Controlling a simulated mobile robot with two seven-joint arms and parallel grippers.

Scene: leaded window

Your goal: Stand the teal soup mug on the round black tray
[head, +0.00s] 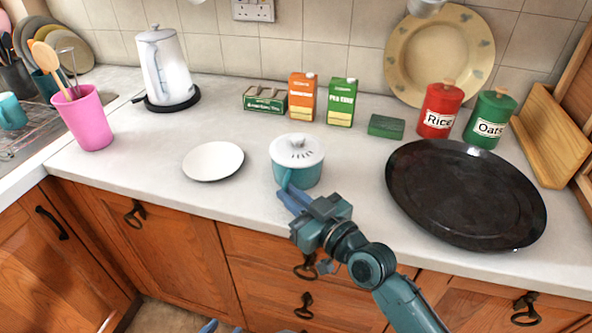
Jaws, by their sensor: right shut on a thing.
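The teal soup mug (297,176) stands upright on the worktop near its front edge, with a white vented lid on top. My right gripper (290,194) comes in from the lower right and is shut on the mug's handle at its front side. The fingers partly hide the handle. The round black tray (462,195) lies on the worktop to the right of the mug, empty. My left gripper (224,329) barely shows at the bottom edge, below the worktop; its two blue tips are apart with nothing visible between them.
A white plate (213,161) lies left of the mug. Cartons (302,97), a green sponge (386,126), a red rice tin (440,110) and a green oats tin (489,119) stand behind. A pink utensil cup (84,118) and a white kettle (164,68) are left. Clear worktop lies between mug and tray.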

